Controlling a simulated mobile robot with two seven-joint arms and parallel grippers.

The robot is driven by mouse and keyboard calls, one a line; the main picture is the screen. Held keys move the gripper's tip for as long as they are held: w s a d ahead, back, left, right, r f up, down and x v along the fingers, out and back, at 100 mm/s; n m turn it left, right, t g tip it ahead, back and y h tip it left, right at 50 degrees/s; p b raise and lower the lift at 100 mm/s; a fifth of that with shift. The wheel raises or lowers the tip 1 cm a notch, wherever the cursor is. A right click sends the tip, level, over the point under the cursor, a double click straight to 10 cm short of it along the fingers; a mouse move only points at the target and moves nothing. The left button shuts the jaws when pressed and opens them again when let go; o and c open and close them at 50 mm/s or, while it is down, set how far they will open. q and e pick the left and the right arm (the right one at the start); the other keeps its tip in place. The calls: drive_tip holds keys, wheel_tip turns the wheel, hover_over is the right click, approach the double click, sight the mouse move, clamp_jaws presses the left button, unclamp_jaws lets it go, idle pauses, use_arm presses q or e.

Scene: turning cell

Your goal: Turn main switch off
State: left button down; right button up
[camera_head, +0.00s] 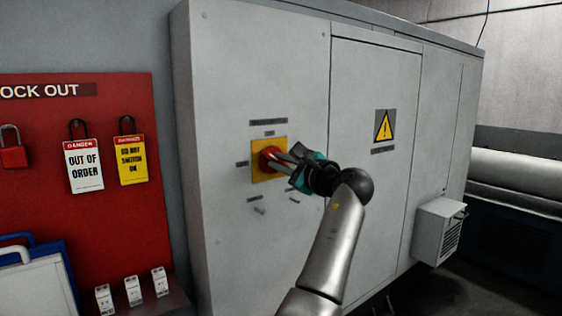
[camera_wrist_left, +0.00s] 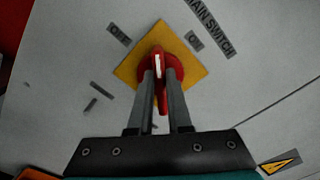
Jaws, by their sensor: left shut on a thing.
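The main switch has a red rotary handle (camera_head: 268,158) on a yellow plate (camera_head: 257,176), mounted on the grey cabinet door. My left gripper (camera_head: 274,160) reaches it from the right and is shut on the handle. In the left wrist view, the two fingers (camera_wrist_left: 160,82) grip the sides of the red handle (camera_wrist_left: 160,57). The handle's white mark points between two small labels, one above the plate (camera_wrist_left: 194,40) and one at its left side (camera_wrist_left: 118,34); their text is too blurred to read surely. My right gripper is not in view.
A red lock-out board (camera_head: 120,210) at the left holds a red padlock (camera_head: 13,156), a white tag (camera_head: 84,165) and a yellow tag (camera_head: 132,160). Small levers (camera_head: 259,210) sit below the switch. A grey box (camera_head: 438,232) juts from the cabinet at the right.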

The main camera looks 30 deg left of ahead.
use_arm(q)
drive_tip(key=shift+s+f+n+b, duration=0.15)
drive_tip(key=shift+n+b, duration=0.5)
drive_tip(key=shift+n, duration=1.25)
drive_tip(key=shift+w+f+n+b, duration=0.15)
drive_tip(key=shift+n+b, duration=0.5)
drive_tip(key=shift+n, duration=1.25)
drive_tip(key=shift+s, duration=0.1)
drive_tip(key=shift+n, duration=0.3)
drive_tip(key=c, duration=0.8)
unclamp_jaws()
drive_tip(key=shift+c, duration=0.2)
drive_tip(key=b+v, duration=0.2)
drive_tip(key=v, duration=1.3)
